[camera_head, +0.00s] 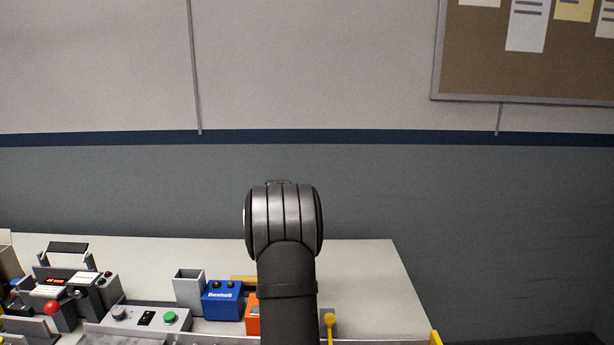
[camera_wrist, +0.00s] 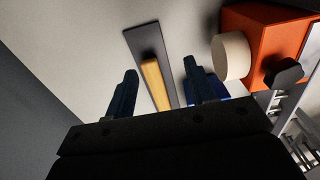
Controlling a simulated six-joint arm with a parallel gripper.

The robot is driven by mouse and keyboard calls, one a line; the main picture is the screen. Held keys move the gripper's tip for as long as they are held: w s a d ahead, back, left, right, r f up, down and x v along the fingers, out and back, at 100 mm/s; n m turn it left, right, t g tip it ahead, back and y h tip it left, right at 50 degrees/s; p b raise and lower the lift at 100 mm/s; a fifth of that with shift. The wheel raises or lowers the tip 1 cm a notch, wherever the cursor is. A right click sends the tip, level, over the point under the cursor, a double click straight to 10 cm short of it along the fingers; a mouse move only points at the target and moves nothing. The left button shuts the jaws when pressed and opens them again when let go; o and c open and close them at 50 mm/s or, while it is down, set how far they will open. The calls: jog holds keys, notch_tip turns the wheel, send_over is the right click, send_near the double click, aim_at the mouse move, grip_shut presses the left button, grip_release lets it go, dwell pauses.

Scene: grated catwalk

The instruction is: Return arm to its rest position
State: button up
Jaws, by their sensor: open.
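My gripper (camera_wrist: 160,67) shows in the wrist view with its two dark fingers apart and nothing held between them. A yellow bar (camera_wrist: 155,84) on a dark grey strip (camera_wrist: 146,42) appears beyond the gap between the fingers, on the pale table. I cannot tell how far the fingertips are from it. In the head view my arm rises in front of the table, and its own bulk hides my gripper there.
The table (camera_head: 365,270) is bare at its right. Left of my arm stand a blue box (camera_head: 222,302), a grey open holder (camera_head: 188,288), a button panel (camera_head: 145,319) and a red-knobbed device (camera_head: 52,308). An orange box (camera_head: 252,317) is partly hidden by my arm.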

jog(key=a+r, duration=0.2)
jog(key=a, duration=0.9)
jog(key=a+r, duration=0.3)
jog(key=a, duration=0.8)
jog(key=s+a, duration=0.3)
jog(key=a, duration=0.6)
jog(key=s+a+f, duration=0.1)
jog(key=s+a, duration=0.2)
jog(key=a, duration=0.6)
jog(key=shift+s+a, duration=0.35)
jog(key=shift+s, duration=0.05)
jog(key=shift+o, duration=0.2)
